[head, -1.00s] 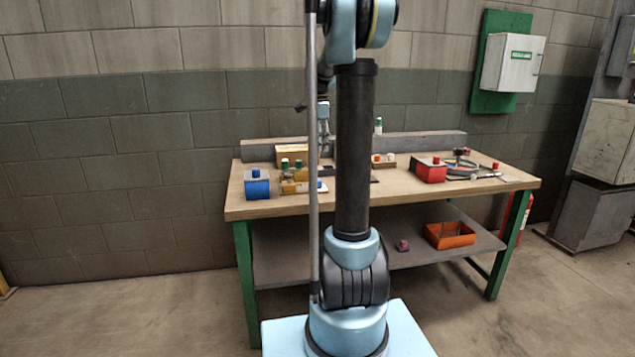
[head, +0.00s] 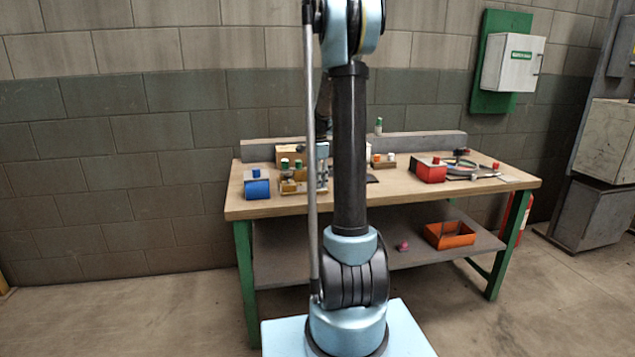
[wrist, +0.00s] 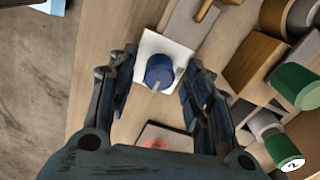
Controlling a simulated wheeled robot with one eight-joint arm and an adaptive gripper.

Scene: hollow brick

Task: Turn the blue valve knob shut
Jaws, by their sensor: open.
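The blue valve knob (wrist: 158,74) is round, with a pale mark on its top, and sits on a white square plate (wrist: 150,45) in the wrist view. My gripper (wrist: 161,66) is open, with one finger on each side of the knob. Gaps show between the fingers and the knob, so it is not gripped. In the head view, my gripper (head: 322,172) is low over the table's left half, partly covered by my arm.
Green-capped cylinders (wrist: 297,85) and a brown block (wrist: 253,65) stand close to the right finger. A plate with a blurred red part (wrist: 155,142) lies below the knob. In the head view, a blue box (head: 257,188) stands left of my gripper on the workbench (head: 420,192).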

